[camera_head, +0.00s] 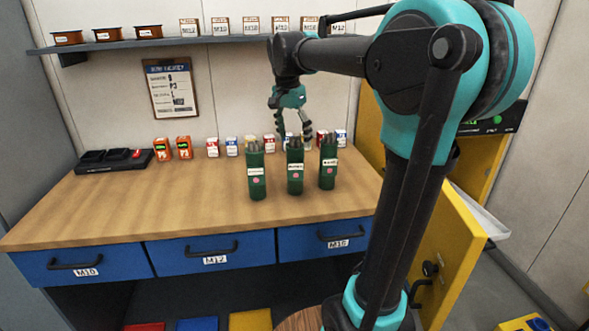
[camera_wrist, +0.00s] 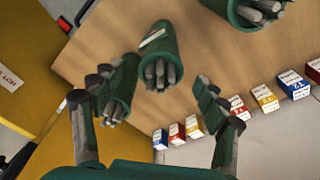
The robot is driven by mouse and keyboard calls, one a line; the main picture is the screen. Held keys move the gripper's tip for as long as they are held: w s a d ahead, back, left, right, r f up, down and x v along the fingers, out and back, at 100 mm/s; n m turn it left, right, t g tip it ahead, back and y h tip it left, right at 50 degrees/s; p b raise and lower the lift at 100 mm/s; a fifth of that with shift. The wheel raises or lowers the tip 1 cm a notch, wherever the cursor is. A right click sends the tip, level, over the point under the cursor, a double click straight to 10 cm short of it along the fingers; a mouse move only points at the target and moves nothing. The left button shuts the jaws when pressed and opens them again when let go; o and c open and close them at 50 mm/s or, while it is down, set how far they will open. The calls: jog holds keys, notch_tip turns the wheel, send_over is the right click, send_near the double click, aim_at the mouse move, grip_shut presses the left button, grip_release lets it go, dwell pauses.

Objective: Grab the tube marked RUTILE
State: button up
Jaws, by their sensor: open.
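Three dark green tubes with grey rods in their open tops stand upright on the wooden bench: a left tube (camera_head: 257,180), a middle tube (camera_head: 295,178) and a right tube (camera_head: 328,173). Each has a white label and a pink mark; the words are too small to read, so I cannot tell which is RUTILE. My gripper (camera_head: 294,131) is open and empty, just behind and above the tubes. In the wrist view, the middle tube (camera_wrist: 160,55) shows ahead between the fingers (camera_wrist: 153,86), another tube (camera_wrist: 122,85) is close by the left finger, and a third (camera_wrist: 245,12) is at the upper right.
Small boxes (camera_head: 212,147) and orange devices (camera_head: 173,149) line the bench's back, with a black tray (camera_head: 113,161) at left. A shelf (camera_head: 160,43) with bins is above. A yellow cabinet door (camera_head: 447,250) stands at right. The bench's front left is clear.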

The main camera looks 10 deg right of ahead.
aim_at(296, 167)
jog(key=f, duration=0.8)
jog(key=w+d+f, duration=0.1)
jog(key=f, duration=0.2)
jog(key=shift+f, duration=0.4)
grip_shut()
